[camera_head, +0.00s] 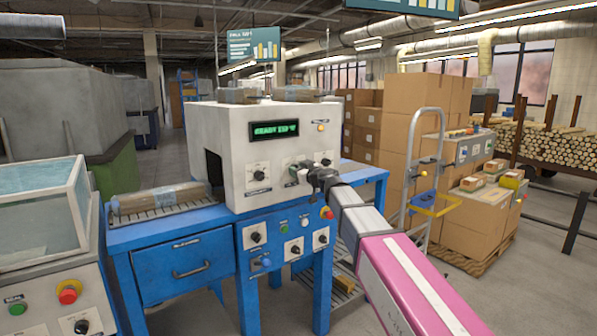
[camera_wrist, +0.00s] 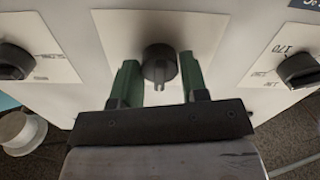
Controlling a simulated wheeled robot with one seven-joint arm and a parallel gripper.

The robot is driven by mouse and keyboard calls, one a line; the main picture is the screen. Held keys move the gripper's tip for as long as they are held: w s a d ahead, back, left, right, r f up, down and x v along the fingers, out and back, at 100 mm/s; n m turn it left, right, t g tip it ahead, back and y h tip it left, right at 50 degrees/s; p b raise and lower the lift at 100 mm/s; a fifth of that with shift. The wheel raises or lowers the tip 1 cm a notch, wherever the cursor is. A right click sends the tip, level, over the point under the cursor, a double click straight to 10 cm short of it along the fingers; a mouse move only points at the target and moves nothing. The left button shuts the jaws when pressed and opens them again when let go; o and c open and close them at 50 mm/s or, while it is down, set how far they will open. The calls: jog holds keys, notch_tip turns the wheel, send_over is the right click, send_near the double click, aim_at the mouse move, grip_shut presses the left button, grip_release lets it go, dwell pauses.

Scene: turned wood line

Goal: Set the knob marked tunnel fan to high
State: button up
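The white machine (camera_head: 220,135) has several black knobs on pale plates. My gripper (camera_head: 299,171) is at the middle knob of its upper front, which it mostly hides in the head view. In the wrist view, that black knob (camera_wrist: 160,64) sits between the two green fingers of my gripper (camera_wrist: 158,72). The fingers are apart, one on each side, with narrow gaps showing. The knob's grip ridge stands about upright. Its label is hidden or unreadable, so I cannot tell which knob is marked tunnel fan.
Neighbouring knobs flank it at left (camera_wrist: 14,62) and right (camera_wrist: 298,70). A lit display (camera_head: 274,129) is above. Below, a blue panel holds a red button (camera_head: 327,213) and more knobs. A wrapped package (camera_head: 160,198) lies on the left rollers. A hand truck (camera_head: 425,185) stands right.

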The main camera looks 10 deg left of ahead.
jog(key=c, duration=0.4)
jog(key=shift+o, duration=0.2)
jog(key=shift+m, duration=0.3)
jog(key=m, duration=0.5)
jog(key=shift+m, duration=0.3)
jog(key=m, duration=0.5)
jog(key=shift+m, duration=0.3)
jog(key=o, duration=0.9)
jog(key=shift+d, duration=0.1)
